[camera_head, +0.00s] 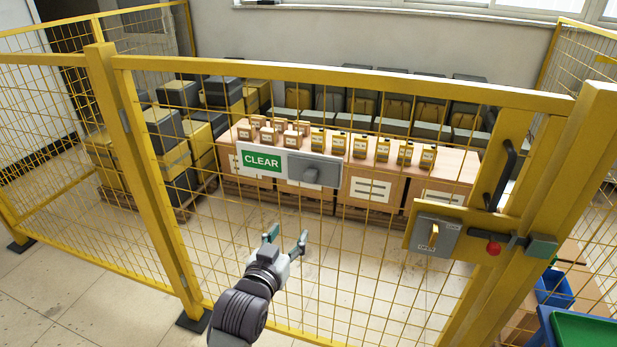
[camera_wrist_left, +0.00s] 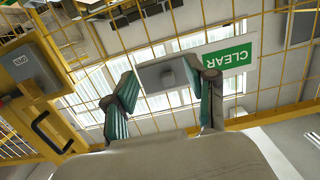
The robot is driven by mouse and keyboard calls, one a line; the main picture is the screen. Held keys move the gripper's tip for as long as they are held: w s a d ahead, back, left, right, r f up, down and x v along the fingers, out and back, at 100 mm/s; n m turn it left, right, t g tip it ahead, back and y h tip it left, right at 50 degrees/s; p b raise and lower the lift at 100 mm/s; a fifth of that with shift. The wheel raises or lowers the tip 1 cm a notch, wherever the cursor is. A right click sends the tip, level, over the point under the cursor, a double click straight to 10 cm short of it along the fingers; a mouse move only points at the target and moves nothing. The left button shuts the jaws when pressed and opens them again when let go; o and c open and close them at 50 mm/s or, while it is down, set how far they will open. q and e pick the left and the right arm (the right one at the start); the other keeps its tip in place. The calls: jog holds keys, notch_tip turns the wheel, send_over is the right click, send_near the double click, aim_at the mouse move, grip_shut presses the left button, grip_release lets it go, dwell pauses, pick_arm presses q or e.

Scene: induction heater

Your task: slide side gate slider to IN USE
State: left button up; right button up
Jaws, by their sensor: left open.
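The side gate slider is a grey plate with a protruding knob (camera_head: 311,175), mounted on the yellow mesh gate (camera_head: 340,82). A green CLEAR sign (camera_head: 262,161) shows at the left of the plate. My left gripper (camera_head: 285,238) is open and empty, below and slightly left of the knob in the head view. In the left wrist view, the knob (camera_wrist_left: 168,77) shows between and beyond the open fingers (camera_wrist_left: 165,95), and the CLEAR sign (camera_wrist_left: 230,58) appears upside down. I cannot tell how far the fingertips are from the knob. My right gripper is not in view.
A grey switch box (camera_head: 435,238), a black handle (camera_head: 502,172) and a latch with a red knob (camera_head: 494,249) are on the gate's right side. Boxes on pallets (camera_head: 370,190) stand behind the mesh. A blue bin (camera_head: 553,288) is at the lower right.

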aim_at(308, 177)
pick_arm(q)
notch_tip(308, 177, up, 7)
jog(key=t, duration=0.1)
jog(key=x, duration=0.4)
jog(key=p+x, duration=0.1)
jog(key=x, duration=0.8)
jog(key=shift+d+r, duration=0.1)
jog(key=shift+d, duration=0.25)
jog(key=shift+c, duration=0.3)
grip_shut()
jog(key=shift+a, duration=0.1)
